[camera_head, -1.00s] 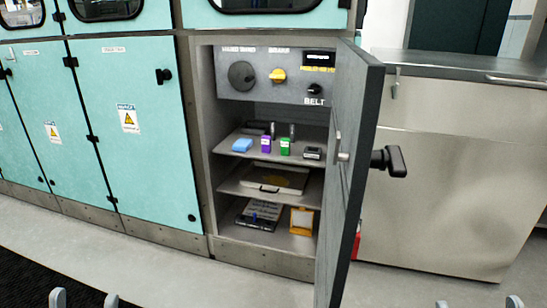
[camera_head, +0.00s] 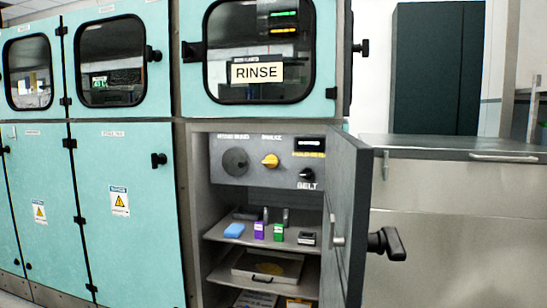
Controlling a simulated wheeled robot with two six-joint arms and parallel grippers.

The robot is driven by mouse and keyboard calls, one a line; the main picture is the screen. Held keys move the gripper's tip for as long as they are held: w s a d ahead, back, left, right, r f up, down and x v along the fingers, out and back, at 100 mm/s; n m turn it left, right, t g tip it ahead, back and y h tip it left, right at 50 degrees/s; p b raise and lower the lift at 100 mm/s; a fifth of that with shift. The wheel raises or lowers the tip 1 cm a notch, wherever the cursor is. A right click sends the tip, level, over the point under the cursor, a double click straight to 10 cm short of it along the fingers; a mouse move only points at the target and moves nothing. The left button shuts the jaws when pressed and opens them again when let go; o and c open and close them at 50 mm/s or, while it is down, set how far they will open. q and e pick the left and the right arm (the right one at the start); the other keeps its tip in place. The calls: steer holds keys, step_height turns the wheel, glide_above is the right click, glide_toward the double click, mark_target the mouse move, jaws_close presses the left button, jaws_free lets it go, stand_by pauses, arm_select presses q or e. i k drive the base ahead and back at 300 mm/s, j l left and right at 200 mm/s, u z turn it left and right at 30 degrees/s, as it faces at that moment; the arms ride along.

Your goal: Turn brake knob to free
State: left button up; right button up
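The brake knob (camera_head: 270,161) is yellow and sits on the grey control panel (camera_head: 225,178) inside the open cabinet. The label above it looks like "BRAKE", though it is small and blurred. The knob's pointer direction is too small to tell. A round dark handwheel (camera_head: 235,162) is to its left and a black belt knob (camera_head: 306,175) to its right, above the word "BELT". Neither of my grippers shows in the view now, and nothing touches the knob.
The grey cabinet door (camera_head: 352,215) stands open on the right, its black handle (camera_head: 387,243) sticking out. A steel counter (camera_head: 460,220) stands right.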

mark_target(271, 161)
steer(key=i+j+z, duration=0.1)
steer(key=z, duration=1.25)
steer(key=i+j, duration=0.1)
steer(key=j, duration=0.55)
steer(key=i+j+z, duration=0.15)
steer(key=j, duration=1.1)
steer(key=i+j, duration=0.15)
steer(key=i, duration=0.15)
steer(key=z, duration=0.05)
